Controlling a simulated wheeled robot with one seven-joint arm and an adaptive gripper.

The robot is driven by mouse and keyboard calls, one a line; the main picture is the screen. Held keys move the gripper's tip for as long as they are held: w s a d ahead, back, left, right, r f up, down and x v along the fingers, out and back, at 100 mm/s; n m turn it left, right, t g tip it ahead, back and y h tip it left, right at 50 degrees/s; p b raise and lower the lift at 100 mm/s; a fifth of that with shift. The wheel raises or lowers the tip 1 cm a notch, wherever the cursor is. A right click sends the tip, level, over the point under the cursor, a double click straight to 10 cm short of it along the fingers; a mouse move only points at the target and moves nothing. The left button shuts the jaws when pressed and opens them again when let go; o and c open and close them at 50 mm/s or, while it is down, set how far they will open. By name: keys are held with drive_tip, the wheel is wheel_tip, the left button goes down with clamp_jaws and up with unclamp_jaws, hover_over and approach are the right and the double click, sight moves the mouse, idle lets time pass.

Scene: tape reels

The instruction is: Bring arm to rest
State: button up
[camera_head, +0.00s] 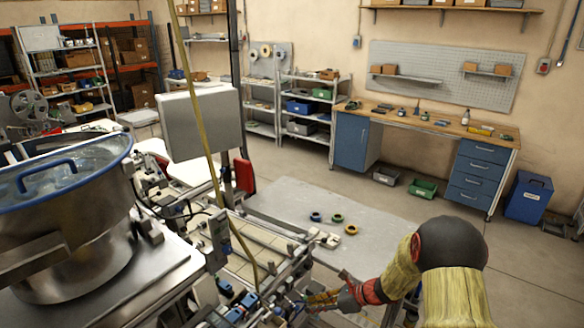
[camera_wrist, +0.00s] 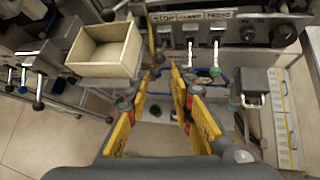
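My arm reaches in from the lower right of the head view, and my gripper (camera_head: 322,300) is low in the middle, beside the machine's front edge. In the wrist view the two yellow fingers of my gripper (camera_wrist: 160,84) stand apart, with nothing seen between them. Three small tape reels lie on a pale grey surface in the head view: a blue one (camera_head: 316,217), a green one (camera_head: 338,218) and a yellow one (camera_head: 351,230). They lie beyond my gripper and apart from it.
A machine with a large steel bowl (camera_head: 65,230) fills the left. In the wrist view an empty beige box (camera_wrist: 108,68) and a control panel (camera_wrist: 225,32) with knobs and levers are close to the fingers. A workbench (camera_head: 430,122) stands at the back wall, with open floor before it.

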drive_tip(key=s+d+n+g+h, duration=0.1)
drive_tip(key=s+n+g, duration=0.3)
drive_tip(key=s+n, duration=0.65)
drive_tip(key=s+d+r+n+t+h+b, duration=0.2)
drive_tip(key=s+d+r+n+h+b, duration=0.1)
drive_tip(key=s+r, duration=0.4)
drive_tip(key=s+d+r+n+t+h+b, duration=0.2)
drive_tip(key=s+d+r+n+h+b, duration=0.1)
drive_tip(key=s+r+n, duration=0.3)
drive_tip(key=s+d+r+n+t+h+b, duration=0.2)
drive_tip(key=s+d+r+n+b, duration=0.1)
drive_tip(key=s+r, duration=0.6)
drive_tip(key=shift+s+r+n+h+b, duration=0.2)
drive_tip(key=shift+s+n+h+b, duration=0.2)
drive_tip(key=shift+s+n+b, duration=0.5)
